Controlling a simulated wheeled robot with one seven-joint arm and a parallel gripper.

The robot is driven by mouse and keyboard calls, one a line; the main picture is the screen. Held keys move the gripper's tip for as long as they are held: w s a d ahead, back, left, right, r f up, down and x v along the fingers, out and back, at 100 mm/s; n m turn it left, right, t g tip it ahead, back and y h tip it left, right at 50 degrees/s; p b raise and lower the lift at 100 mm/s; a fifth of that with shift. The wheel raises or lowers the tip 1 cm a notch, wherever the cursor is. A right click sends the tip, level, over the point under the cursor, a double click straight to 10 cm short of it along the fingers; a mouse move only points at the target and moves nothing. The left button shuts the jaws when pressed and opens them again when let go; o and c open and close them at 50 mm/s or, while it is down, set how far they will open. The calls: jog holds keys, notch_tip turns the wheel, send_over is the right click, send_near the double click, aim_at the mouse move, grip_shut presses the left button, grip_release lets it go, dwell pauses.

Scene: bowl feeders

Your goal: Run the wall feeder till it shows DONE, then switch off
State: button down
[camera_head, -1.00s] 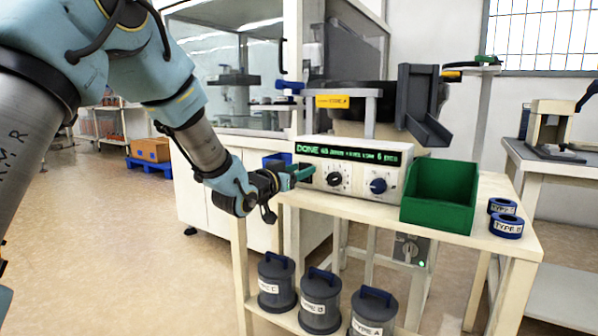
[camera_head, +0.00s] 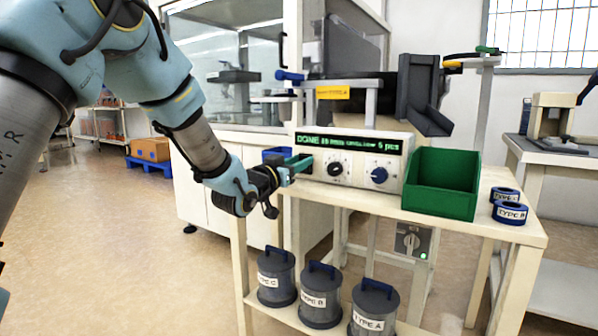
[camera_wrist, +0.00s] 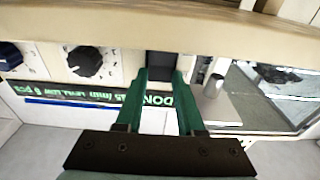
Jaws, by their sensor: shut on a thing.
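The feeder control box (camera_head: 358,178) stands on the table, with a lit green display (camera_head: 352,143) that reads DONE at its left and 6 pcs at its right. Its face has a black knob (camera_head: 335,169) and a blue knob (camera_head: 379,175). My gripper (camera_head: 299,163) is at the left end of this face. In the wrist view my gripper (camera_wrist: 162,74) has its green fingers around a small dark block (camera_wrist: 161,64) at the panel, left of the black knob in the head view. Whether it is a switch is unclear. The feeder bowl (camera_head: 365,84) is behind the box.
A green bin (camera_head: 441,184) stands right of the box, beside blue labelled rings (camera_head: 510,213). A dark chute (camera_head: 420,95) hangs above the bin. Labelled canisters (camera_head: 320,296) stand on the lower shelf. A grey switch box (camera_head: 412,240) is below the tabletop.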

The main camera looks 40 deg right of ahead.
jog(key=shift+a+f+t+h+b, duration=0.2)
jog(key=shift+f+h+b, duration=0.7)
jog(key=shift+b, duration=2.15)
jog(key=shift+d+r+h+b, duration=0.1)
jog(key=shift+r+h+b, duration=0.2)
jog(key=shift+h+b, duration=0.45)
jog(key=shift+r, duration=0.1)
jog(key=c, duration=0.5)
grip_release()
jog(key=p+v, duration=0.2)
jog(key=v, duration=0.9)
jog(key=shift+s, duration=0.1)
